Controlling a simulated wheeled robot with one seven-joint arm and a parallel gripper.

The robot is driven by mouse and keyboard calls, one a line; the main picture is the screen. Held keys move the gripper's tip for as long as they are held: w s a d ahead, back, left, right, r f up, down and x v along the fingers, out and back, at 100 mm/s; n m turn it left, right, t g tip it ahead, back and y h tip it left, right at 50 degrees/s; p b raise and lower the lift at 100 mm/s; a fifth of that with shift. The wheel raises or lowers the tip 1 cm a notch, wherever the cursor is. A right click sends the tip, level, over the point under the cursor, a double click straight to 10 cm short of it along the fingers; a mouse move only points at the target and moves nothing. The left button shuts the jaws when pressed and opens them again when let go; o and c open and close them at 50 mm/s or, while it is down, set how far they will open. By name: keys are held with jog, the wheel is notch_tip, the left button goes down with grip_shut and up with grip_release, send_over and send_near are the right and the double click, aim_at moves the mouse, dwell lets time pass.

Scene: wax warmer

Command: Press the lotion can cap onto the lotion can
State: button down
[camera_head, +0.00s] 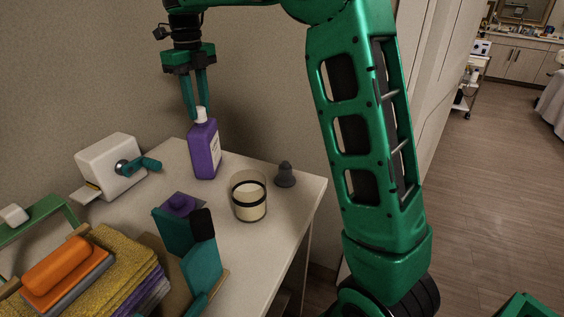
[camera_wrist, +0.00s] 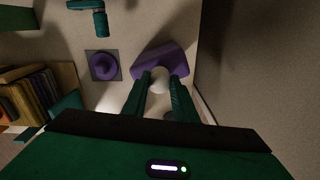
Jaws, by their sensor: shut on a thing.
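The lotion can is a purple bottle (camera_head: 204,152) with a pale label, standing upright near the back edge of the white table. Its white cap (camera_head: 201,114) sits at the top of the bottle, in line with the neck. My gripper (camera_head: 194,112) reaches down from above, and its green fingers are closed on the cap. In the wrist view the white cap (camera_wrist: 159,82) lies between the fingertips, with the purple bottle (camera_wrist: 160,58) just beyond. The fingers partly hide the cap and neck, so I cannot tell whether the cap is fully seated.
A candle jar (camera_head: 249,203) and a grey bell-shaped object (camera_head: 286,175) stand right of the bottle. A white device with a teal handle (camera_head: 112,165) stands left. A purple knob piece (camera_head: 181,203), a teal holder and stacked sponges (camera_head: 100,265) fill the front left. The wall is close behind.

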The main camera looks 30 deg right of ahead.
jog(key=shift+f, duration=0.8)
jog(key=c, duration=1.4)
grip_release()
jog(key=shift+o, duration=0.2)
jog(key=shift+r, duration=0.15)
jog(key=shift+r, duration=3.85)
jog(key=shift+r, duration=0.1)
notch_tip(320, 180, up, 11)
jog(key=shift+f, duration=0.2)
